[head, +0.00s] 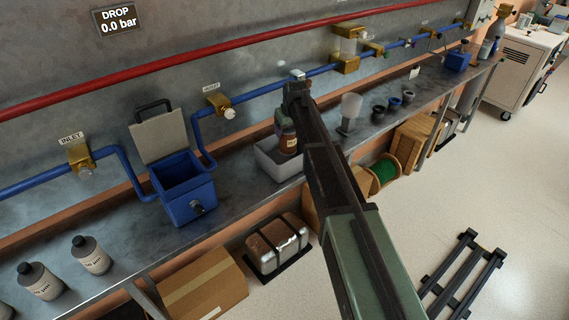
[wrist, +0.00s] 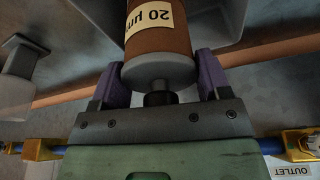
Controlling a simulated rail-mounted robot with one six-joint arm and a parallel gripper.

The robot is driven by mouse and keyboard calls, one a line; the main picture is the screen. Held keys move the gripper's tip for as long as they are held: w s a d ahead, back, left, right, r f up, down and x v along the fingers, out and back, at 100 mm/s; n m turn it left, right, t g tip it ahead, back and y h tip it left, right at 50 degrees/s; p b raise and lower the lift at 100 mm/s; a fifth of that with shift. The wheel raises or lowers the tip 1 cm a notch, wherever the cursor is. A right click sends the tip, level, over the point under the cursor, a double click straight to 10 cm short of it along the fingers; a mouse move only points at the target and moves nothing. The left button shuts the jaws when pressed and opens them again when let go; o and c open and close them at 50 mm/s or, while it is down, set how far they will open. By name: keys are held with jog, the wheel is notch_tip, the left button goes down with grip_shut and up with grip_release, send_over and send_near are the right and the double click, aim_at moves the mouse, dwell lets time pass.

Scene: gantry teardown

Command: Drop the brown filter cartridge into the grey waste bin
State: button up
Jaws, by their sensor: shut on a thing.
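The brown filter cartridge (wrist: 160,45) has a cream "20 µm" label and a pale end cap. It is between the purple jaws of my gripper (wrist: 158,82), which is shut on it. In the head view the cartridge (head: 288,145) hangs roughly upright at the grey waste bin (head: 268,161), partly behind my arm. The bin is a pale grey open box on the bench, and its wall also shows at the top of the wrist view (wrist: 222,18). I cannot tell how far the cartridge's lower end is below the rim.
A blue filter housing (head: 183,190) with its lid raised stands left of the bin. Blue pipe with brass valves (head: 218,103) runs along the wall behind. Bottles (head: 91,256) stand at front left.

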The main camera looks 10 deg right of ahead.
notch_tip(320, 180, down, 2)
jog(key=shift+f+b, duration=0.1)
jog(key=shift+b, duration=0.45)
jog(key=o, duration=1.1)
jog(key=shift+r, duration=0.2)
jog(key=p+v, duration=1.1)
jog(key=shift+d, duration=0.1)
jog(key=shift+f, duration=0.1)
jog(key=shift+f, duration=0.1)
jog(key=s+m+g, duration=0.1)
jog(key=s, duration=1)
jog(key=s+m+g, duration=0.1)
jog(key=s, duration=1.1)
jog(key=s+m, duration=0.1)
jog(key=s, duration=1.1)
jog(key=shift+a+f+g+h, duration=0.3)
jog(key=shift+a+g+h, duration=0.1)
